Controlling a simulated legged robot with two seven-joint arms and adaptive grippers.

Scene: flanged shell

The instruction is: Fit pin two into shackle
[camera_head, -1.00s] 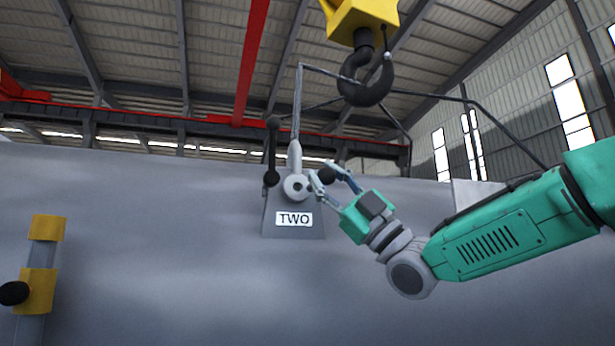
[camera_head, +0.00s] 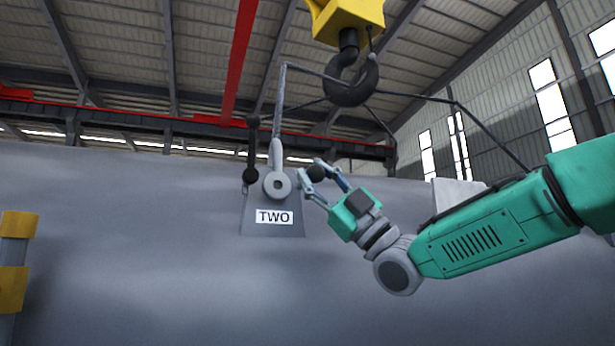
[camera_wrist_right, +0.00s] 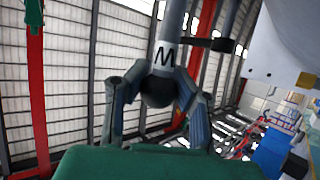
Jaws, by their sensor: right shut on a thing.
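The shackle (camera_head: 277,184) is a light grey eye with an open hole, hanging on a sling in front of a grey lug plate (camera_head: 262,228) with a white TWO label (camera_head: 274,216). A clear gap separates the knob from the eye. In the right wrist view the fingers flank the black knob (camera_wrist_right: 158,90); a grey shaft marked M (camera_wrist_right: 166,52) shows beyond it, but its far end is unclear. My left gripper is out of view.
A black bar with ball ends (camera_head: 252,150) stands just left of the shackle. A dark crane hook (camera_head: 352,85) under a yellow block (camera_head: 345,20) carries the slings above. The large grey shell (camera_head: 130,250) fills the background. A yellow-banded post (camera_head: 12,265) is at far left.

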